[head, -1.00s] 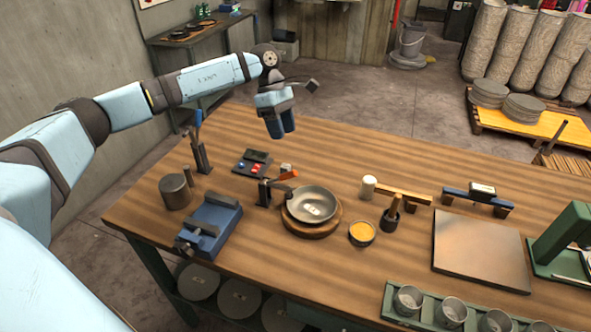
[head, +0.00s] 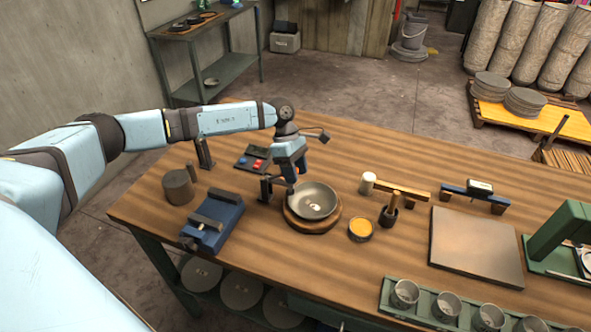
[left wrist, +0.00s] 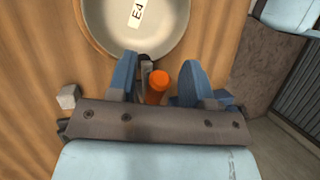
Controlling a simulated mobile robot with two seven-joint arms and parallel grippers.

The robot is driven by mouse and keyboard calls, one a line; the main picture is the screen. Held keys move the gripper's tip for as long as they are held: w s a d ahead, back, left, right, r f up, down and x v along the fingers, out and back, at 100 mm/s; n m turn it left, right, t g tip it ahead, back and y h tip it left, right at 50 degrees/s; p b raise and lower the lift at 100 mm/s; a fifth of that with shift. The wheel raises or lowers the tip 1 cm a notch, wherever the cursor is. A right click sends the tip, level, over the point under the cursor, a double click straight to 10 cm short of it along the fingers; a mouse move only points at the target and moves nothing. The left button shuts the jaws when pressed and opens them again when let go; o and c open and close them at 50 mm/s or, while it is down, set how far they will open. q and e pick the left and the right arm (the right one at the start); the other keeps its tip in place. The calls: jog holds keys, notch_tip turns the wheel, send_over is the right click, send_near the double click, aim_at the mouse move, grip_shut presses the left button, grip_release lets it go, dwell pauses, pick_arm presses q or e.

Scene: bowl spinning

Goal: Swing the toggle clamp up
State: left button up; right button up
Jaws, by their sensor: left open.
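The toggle clamp (head: 266,188) is a dark post at the left edge of the round wooden base (head: 312,227). Its orange handle (left wrist: 157,84) shows in the left wrist view, between the two blue fingers. My left gripper (head: 290,180) is open and low over the clamp, pointing down, and hides most of the handle in the head view. In the left wrist view the fingers (left wrist: 160,78) stand apart on either side of the handle; I see no clear contact. A grey metal bowl (head: 316,200) marked E4 sits on the wooden base. My right gripper is not in view.
A blue vise (head: 213,220) and a grey cylinder (head: 178,187) stand left of the clamp. A control box (head: 253,158) with coloured buttons lies behind it. A yellow-filled tin (head: 361,229) and a mallet (head: 368,183) are right of the bowl.

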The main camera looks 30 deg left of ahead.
pick_arm(q)
grip_shut()
